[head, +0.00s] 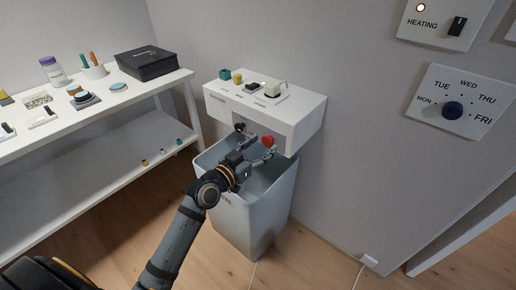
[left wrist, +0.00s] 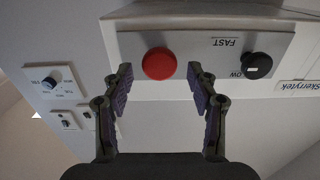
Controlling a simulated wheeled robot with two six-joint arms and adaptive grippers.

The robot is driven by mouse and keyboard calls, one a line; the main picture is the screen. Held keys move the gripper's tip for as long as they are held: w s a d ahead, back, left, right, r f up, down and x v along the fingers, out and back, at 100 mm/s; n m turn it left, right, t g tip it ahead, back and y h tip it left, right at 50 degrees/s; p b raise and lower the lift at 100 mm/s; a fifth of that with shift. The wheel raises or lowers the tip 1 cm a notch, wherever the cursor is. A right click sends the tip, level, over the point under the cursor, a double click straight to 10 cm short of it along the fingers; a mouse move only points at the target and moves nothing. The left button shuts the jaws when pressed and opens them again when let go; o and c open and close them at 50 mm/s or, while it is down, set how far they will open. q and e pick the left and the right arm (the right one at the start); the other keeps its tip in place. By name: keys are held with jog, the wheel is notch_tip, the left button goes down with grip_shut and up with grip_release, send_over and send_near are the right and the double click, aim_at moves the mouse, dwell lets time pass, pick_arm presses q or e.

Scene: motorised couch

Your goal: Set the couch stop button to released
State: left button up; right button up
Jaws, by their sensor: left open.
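The red stop button (head: 268,141) is a round mushroom head on the front panel below the white wall unit (head: 295,118). In the left wrist view the button (left wrist: 159,64) shows between and just beyond the fingertips of my left gripper (left wrist: 160,82). The gripper is open and empty, and I see no clear contact with the button. In the head view my left gripper (head: 258,147) is in front of the panel and hides part of it. My right gripper is not in view.
A black knob (left wrist: 257,66) marked FAST and partly readable LOW sits beside the button. A grey bin (head: 245,230) stands under the unit and my left arm reaches over it. A white shelf table (head: 130,92) is at left. Dial panels (head: 463,102) are on the right wall.

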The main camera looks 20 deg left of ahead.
pick_arm(q)
jog(key=v, duration=0.7)
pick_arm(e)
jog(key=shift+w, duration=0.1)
pick_arm(q)
jog(key=shift+s, duration=0.1)
